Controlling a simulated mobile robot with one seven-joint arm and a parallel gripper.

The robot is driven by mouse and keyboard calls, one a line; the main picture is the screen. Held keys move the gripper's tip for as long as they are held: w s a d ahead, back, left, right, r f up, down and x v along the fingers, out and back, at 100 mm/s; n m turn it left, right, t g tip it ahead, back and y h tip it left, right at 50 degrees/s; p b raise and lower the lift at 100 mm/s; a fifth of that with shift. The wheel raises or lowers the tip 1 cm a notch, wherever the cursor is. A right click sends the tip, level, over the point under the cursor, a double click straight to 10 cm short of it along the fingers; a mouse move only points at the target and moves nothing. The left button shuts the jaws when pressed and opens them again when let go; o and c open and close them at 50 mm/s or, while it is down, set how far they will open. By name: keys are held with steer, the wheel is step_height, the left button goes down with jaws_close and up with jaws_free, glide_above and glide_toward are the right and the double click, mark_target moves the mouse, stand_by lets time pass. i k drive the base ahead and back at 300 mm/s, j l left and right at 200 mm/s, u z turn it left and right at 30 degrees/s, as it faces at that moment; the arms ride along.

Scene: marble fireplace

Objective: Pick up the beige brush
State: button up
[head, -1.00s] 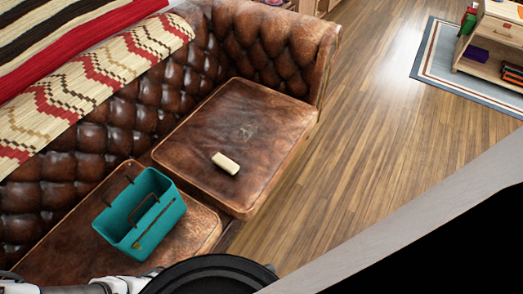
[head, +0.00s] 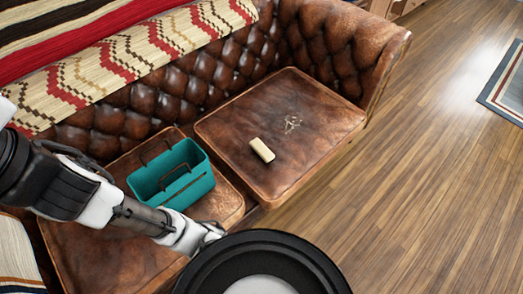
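The beige brush (head: 262,150) is a small pale block lying on the right brown leather seat cushion (head: 325,105) of a sofa. It lies near the cushion's front left part, to the right of a teal basket. My arm reaches in from the left edge of the head view. Its far end (head: 208,234) is at the lower middle, below and to the left of the brush and well apart from it. The fingers cannot be made out there, partly behind my round black part.
The teal basket (head: 197,190) with dark handles stands on the left seat cushion, between my arm and the brush. The tufted backrest (head: 215,75) rises behind, with patterned blankets over it. Wooden floor (head: 430,190) lies open at the right. A rug (head: 505,85) is at the far right.

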mark_target(263, 152)
steer(key=i+l+z, duration=0.15)
steer(key=i+z, duration=0.15)
steer(key=i, duration=0.15)
steer(key=i+l+z, duration=0.1)
steer(key=i+z, duration=0.15)
steer(key=i, duration=0.25)
